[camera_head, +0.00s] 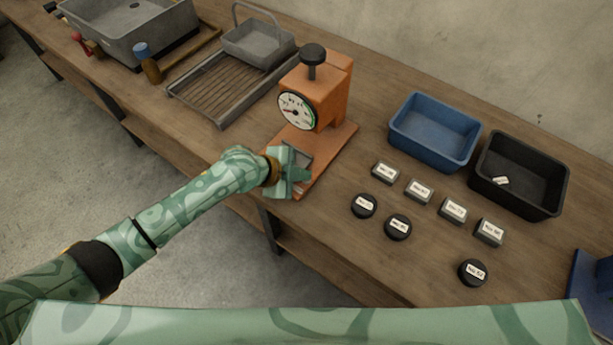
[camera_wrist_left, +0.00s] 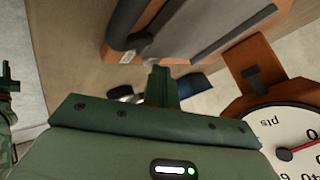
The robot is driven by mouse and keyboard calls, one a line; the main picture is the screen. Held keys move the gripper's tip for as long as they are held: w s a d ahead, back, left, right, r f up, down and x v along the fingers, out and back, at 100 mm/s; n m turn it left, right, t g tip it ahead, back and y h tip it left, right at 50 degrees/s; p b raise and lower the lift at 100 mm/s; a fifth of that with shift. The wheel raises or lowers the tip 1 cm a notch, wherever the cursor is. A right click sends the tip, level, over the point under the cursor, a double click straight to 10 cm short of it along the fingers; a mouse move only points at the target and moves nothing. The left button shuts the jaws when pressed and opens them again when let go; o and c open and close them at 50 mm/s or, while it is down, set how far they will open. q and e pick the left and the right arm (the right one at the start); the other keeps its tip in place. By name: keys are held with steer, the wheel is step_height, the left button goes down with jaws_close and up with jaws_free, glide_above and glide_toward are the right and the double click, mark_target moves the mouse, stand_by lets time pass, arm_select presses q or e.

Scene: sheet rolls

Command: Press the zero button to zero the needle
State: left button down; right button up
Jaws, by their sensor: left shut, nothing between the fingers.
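The orange hardness tester (camera_head: 320,92) stands on the bench with a black knob on top and a round white dial (camera_head: 297,111) on its front. A red needle shows on the dial, which is partly in the left wrist view (camera_wrist_left: 294,136), upside down and cut off by the frame edge. My left gripper (camera_head: 300,176) is shut and empty, in front of the dial and over the tester's base plate (camera_head: 333,158). Its fingers show in the left wrist view (camera_wrist_left: 161,87). I cannot make out the zero button for certain. My right gripper is out of view.
A blue bin (camera_head: 436,130) and a black bin (camera_head: 520,174) stand to the right. Several labelled grey blocks (camera_head: 419,190) and black discs (camera_head: 397,227) lie in front of them. A slatted tray (camera_head: 220,88) and grey tub (camera_head: 130,30) are to the left.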

arm_select(q)
steer(key=shift+r+p, duration=0.45)
steer(key=shift+r, duration=0.25)
step_height(320, 180, up, 5)
steer(key=p, duration=0.4)
stand_by(0.4)
